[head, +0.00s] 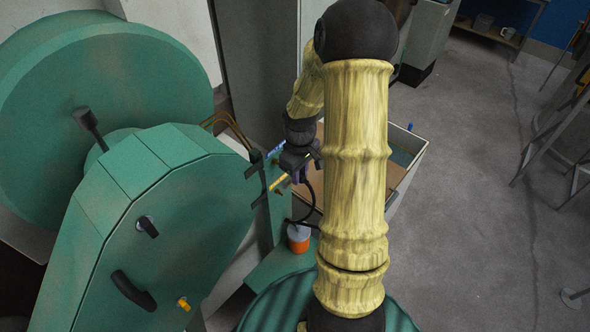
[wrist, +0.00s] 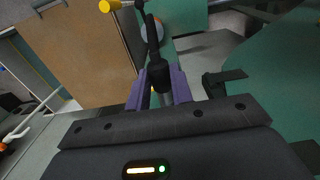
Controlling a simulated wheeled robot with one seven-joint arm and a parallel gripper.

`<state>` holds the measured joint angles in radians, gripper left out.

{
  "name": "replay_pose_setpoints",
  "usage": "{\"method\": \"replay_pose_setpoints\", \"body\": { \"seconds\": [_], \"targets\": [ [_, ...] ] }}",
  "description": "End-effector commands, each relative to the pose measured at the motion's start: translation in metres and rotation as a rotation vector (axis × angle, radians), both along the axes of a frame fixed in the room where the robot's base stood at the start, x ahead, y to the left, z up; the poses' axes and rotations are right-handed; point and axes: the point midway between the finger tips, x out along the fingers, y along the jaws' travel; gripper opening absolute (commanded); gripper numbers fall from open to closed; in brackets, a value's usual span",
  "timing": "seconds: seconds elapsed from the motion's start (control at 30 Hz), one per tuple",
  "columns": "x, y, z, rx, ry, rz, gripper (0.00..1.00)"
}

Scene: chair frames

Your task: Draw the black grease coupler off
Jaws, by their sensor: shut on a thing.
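In the wrist view my gripper (wrist: 160,88) has its two purple fingers shut on the black grease coupler (wrist: 160,72), one finger on each side of it. A black hose (wrist: 152,32) runs from the coupler away from the gripper. A small yellowish bit shows between the fingers; whether the coupler is seated on a fitting there is hidden. In the head view my gripper (head: 302,172) is beside the green machine (head: 160,225). The hose (head: 311,205) curves down towards an orange and grey pot (head: 298,240). The coupler itself is hard to make out there.
A yellow-tipped rod (head: 279,182) and dark brackets (head: 258,165) stick out close to my gripper. Another black bracket (wrist: 222,82) is right of the fingers in the wrist view. An open-topped bin (head: 402,180) stands behind my arm.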

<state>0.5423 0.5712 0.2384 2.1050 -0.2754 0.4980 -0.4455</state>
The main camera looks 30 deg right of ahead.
Motion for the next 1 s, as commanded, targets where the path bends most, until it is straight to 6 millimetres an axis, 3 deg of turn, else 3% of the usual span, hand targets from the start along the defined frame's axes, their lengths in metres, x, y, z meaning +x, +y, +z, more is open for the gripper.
{"method": "replay_pose_setpoints", "body": {
  "seconds": [0.53, 1.0],
  "targets": [
    [-0.033, -0.012, 0.0, 0.0, 0.0, -0.001, 0.0],
    [-0.035, -0.012, 0.004, 0.0, -0.001, 0.0, 0.0]
  ]
}}
